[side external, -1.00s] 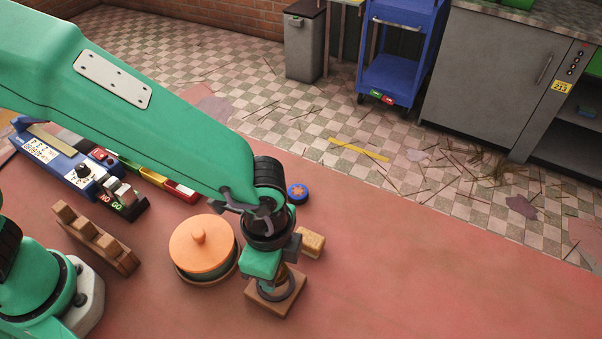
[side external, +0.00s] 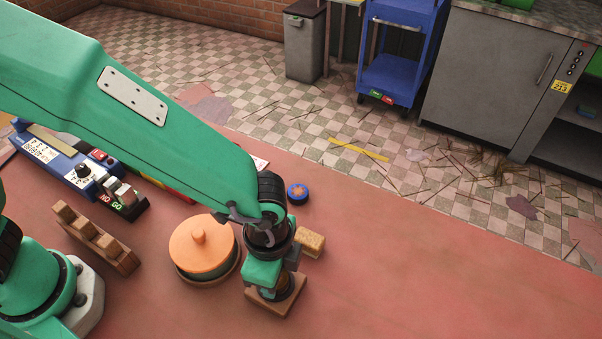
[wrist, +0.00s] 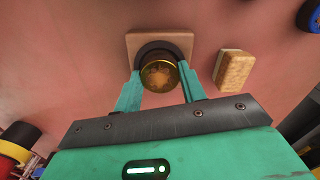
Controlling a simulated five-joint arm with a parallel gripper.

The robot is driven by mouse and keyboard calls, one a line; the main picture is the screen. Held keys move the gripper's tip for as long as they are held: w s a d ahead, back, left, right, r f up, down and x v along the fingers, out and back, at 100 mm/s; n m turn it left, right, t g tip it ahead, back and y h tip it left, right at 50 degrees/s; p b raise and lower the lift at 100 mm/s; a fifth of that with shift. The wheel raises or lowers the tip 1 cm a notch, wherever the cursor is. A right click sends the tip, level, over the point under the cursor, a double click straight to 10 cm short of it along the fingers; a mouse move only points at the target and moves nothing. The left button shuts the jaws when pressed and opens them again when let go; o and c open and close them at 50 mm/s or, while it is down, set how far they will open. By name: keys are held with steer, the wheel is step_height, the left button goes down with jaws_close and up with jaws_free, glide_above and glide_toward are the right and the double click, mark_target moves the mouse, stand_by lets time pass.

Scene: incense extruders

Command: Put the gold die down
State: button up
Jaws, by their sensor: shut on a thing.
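The gold die (wrist: 159,76) is a round, shiny brass-coloured piece, held between the two green fingers of my gripper (wrist: 160,84) in the wrist view. Just beyond it is a square wooden block (wrist: 184,39) with a dark ring around the die's far side. In the side view my gripper (side external: 272,283) points down, low over the same wooden block (side external: 262,304). The die is mostly hidden there behind the fingers. I cannot tell whether it touches the block.
A tan sponge-like block (side external: 311,243) lies close behind my gripper. A pot with an orange lid (side external: 200,245) stands just left. A blue round item (side external: 297,193) is farther back. The red table is clear to the right.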

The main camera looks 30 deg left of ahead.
steer(key=o, duration=1.1)
step_height(320, 180, up, 13)
steer(key=shift+r, duration=0.1)
stand_by(0.6)
